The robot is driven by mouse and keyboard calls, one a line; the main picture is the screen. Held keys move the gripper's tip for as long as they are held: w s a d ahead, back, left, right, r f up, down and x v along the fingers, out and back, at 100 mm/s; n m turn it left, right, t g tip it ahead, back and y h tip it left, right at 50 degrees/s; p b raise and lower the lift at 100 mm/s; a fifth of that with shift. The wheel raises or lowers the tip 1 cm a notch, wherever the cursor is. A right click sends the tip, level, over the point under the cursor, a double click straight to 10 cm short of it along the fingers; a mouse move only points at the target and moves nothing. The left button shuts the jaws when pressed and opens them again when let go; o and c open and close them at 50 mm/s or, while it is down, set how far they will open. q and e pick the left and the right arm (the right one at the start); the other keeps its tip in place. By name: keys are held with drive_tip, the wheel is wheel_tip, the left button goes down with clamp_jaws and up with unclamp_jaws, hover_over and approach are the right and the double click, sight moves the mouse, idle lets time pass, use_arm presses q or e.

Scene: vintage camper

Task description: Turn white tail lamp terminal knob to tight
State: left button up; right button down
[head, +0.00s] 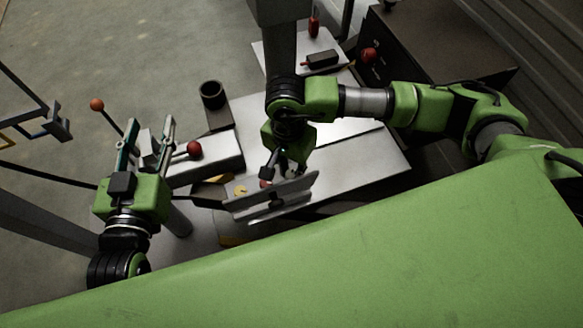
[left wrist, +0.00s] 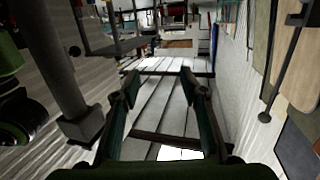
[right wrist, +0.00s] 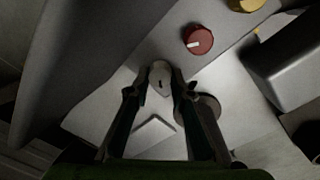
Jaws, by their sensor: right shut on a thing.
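The white knob (right wrist: 160,72) shows in the right wrist view, with a small dark mark on its face. It sits between the fingertips of my right gripper (right wrist: 160,88), which is shut on it. In the head view my right gripper (head: 276,165) points down at the panel, and the white knob is hidden there. A red knob (right wrist: 197,39) with a white pointer mark and a yellow knob (right wrist: 246,4) sit beyond it in a row. My left gripper (head: 148,128) is open, empty and away from the panel; its spread fingers (left wrist: 158,88) show in the left wrist view.
A grey raised plate (head: 275,200) stands close to my right gripper. Red-balled levers (head: 194,149) and a dark cup (head: 212,94) stand to its left. In the right wrist view, a grey block (right wrist: 290,60) is at right and a round disc (right wrist: 207,106) is beside the right finger.

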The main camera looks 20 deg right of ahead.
use_arm(q)
drive_tip(key=shift+r, duration=0.1)
use_arm(e)
drive_tip(key=m, duration=0.4)
drive_tip(key=shift+b, duration=0.3)
drive_tip(key=shift+m, duration=0.8)
use_arm(q)
wheel_tip(320, 180, up, 4)
drive_tip(key=t, duration=0.2)
use_arm(e)
drive_tip(key=m, duration=0.2)
drive_tip(key=shift+m, duration=0.4)
drive_tip(key=shift+s+m, duration=0.1)
drive_tip(key=shift+m, duration=0.8)
drive_tip(key=m, duration=0.2)
drive_tip(key=shift+m, duration=1.3)
use_arm(q)
drive_tip(key=shift+f+g, duration=0.9)
drive_tip(key=shift+f, duration=0.95)
use_arm(e)
drive_tip(key=shift+m, duration=0.8)
